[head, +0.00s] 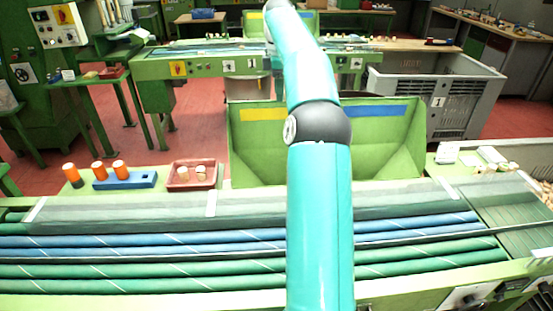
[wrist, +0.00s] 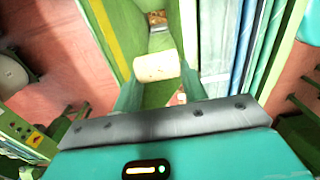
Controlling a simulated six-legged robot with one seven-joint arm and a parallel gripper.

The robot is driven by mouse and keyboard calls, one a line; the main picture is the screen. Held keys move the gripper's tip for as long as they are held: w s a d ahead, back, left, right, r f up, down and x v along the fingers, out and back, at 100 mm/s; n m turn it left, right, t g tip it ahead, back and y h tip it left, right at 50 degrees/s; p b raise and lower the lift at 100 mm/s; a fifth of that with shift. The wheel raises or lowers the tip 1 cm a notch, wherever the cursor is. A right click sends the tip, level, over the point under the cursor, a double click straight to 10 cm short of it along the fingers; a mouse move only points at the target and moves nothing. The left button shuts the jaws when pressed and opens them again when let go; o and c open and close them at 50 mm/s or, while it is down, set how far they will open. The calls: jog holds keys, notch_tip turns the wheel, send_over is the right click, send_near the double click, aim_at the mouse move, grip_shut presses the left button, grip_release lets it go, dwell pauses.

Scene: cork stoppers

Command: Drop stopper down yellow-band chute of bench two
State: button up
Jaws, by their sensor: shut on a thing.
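A pale cork stopper (wrist: 157,67) is held between the fingertips of my gripper (wrist: 159,80) in the wrist view. A green surface lies below it, with a yellow band (wrist: 101,30) to its left and blue rollers (wrist: 262,45) to its right. In the head view my arm reaches toward the far bench (head: 205,68), and my gripper is out of sight. A green chute with a yellow band (head: 255,15) stands behind that bench, partly hidden by my arm. The near chute (head: 385,142) has a yellow band (head: 263,114) and a blue band (head: 372,111). I cannot read a bench number.
A red tray (head: 183,187) with pale stoppers and a blue rack (head: 140,180) with orange-topped pieces stand on the near bench. Blue and green rollers (head: 150,241) cross in front. A grey crate (head: 437,100) marked 1 stands at right. Red floor shows between the benches.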

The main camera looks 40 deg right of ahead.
jog(key=shift+f, duration=2.5)
jog(key=o, duration=1)
jog(key=shift+w, duration=0.1)
jog(key=shift+r, duration=3.75)
